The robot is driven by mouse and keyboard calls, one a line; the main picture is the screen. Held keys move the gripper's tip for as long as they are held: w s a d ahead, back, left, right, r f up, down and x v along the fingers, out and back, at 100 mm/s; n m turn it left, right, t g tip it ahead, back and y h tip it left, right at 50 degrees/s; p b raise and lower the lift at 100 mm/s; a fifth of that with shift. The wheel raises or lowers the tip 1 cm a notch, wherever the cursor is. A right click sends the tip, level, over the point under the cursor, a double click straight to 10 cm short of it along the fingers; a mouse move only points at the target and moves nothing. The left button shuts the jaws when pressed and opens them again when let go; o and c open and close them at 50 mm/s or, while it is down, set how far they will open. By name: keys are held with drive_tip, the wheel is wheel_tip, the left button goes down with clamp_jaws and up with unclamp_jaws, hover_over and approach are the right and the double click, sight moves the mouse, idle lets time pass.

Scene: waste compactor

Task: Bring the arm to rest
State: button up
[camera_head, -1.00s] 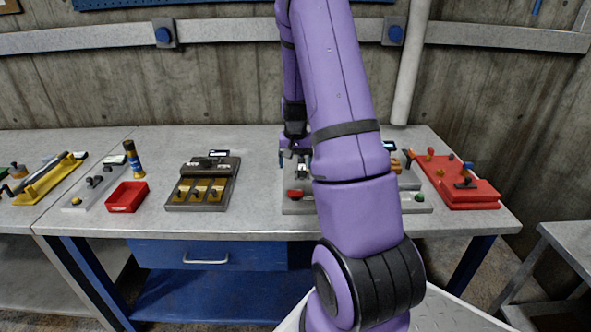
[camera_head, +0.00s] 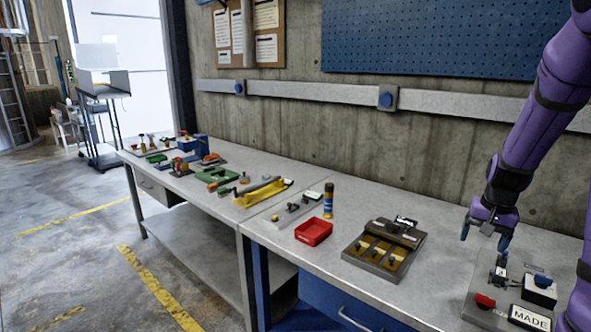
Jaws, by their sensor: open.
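My purple arm (camera_head: 548,115) reaches down from the upper right in the head view. My gripper (camera_head: 485,238) hangs at its end with the blue-tipped fingers apart and nothing visible between them. It is above the back of a grey device (camera_head: 488,312) on the workbench. Whether a fingertip touches the device cannot be told. The device's right side is cut off or hidden by my arm.
Left of my gripper on the bench (camera_head: 290,262) stand a brown-grey box (camera_head: 384,250), a red tray (camera_head: 313,231), a dark bottle (camera_head: 328,200) and a yellow holder (camera_head: 262,190). Several small devices stand farther left. Bare bench lies between the box and the device. Open floor is at left.

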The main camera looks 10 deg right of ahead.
drive_tip(key=s+a+r+n+t, duration=0.2)
drive_tip(key=s+a+r+n, duration=0.3)
drive_tip(key=a+r, duration=1)
drive_tip(key=s+a+r+n+t, duration=0.1)
drive_tip(key=s+a+r, duration=0.1)
drive_tip(key=s+a, duration=0.2)
drive_tip(key=s+a+r+n+t, duration=0.1)
drive_tip(key=s+a, duration=0.4)
drive_tip(key=s, duration=0.6)
wheel_tip(320, 180, up, 2)
drive_tip(key=shift+a+r+n, duration=0.1)
drive_tip(key=shift+a+n, duration=0.15)
drive_tip(key=shift+n, duration=0.45)
